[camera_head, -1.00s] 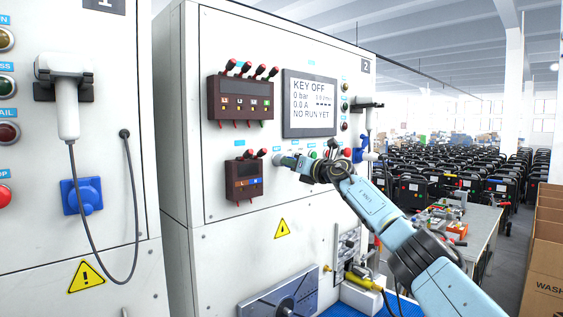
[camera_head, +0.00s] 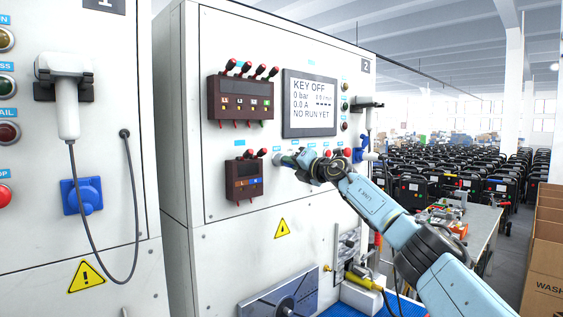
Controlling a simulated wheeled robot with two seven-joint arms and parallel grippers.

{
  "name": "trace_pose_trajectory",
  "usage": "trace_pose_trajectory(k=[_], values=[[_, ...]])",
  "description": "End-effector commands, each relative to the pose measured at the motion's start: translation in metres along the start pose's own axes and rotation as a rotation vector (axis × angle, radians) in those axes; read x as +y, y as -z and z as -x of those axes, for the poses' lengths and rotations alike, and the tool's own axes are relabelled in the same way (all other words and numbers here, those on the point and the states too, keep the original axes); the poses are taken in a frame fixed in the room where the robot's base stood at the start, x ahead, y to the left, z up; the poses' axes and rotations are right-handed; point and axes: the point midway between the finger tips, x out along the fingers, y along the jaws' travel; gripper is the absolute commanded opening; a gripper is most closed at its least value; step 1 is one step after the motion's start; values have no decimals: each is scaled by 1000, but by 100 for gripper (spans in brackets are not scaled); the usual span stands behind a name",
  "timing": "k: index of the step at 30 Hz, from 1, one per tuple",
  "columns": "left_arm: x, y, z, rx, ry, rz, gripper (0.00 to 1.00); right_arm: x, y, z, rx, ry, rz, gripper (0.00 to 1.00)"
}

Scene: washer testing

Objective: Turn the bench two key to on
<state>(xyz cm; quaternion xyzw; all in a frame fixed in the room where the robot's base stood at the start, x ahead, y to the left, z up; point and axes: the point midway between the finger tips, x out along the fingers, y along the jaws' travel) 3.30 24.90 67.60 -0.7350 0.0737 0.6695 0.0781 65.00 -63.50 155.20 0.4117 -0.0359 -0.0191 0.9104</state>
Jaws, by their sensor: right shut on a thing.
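The bench two cabinet (camera_head: 190,120) is the white panel marked 2, in the middle of the view. Its screen (camera_head: 310,104) reads KEY OFF, 0 bar, 0.0 A, NO RUN YET. My right arm comes in from the right, and my right gripper (camera_head: 284,160) is at the panel below the screen, right of the lower dark red terminal block. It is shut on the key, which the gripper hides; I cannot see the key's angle. My left gripper is not in view.
The dark red terminal blocks (camera_head: 241,99) with levers stand out from the panel. A workbench (camera_head: 484,228) and cardboard boxes (camera_head: 545,240) are at the right. Bench one (camera_head: 40,240) is at the left.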

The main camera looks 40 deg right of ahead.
Motion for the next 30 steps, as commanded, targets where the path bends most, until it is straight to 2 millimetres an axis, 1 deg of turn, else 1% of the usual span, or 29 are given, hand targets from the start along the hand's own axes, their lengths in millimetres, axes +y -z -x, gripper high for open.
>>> trace_pose_trajectory(k=[4, 14, 24, 30], values=[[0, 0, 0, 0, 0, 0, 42, 1, 0, 0, -1, 5, -83, 0], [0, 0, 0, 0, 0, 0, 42, 1, 0, 0, -1, 7, -109, 0], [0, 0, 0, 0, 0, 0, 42, 2, -1, 0, -1, 27, -380, 0], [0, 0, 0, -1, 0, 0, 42, 2, 0, 0, 0, 29, -409, 0]])
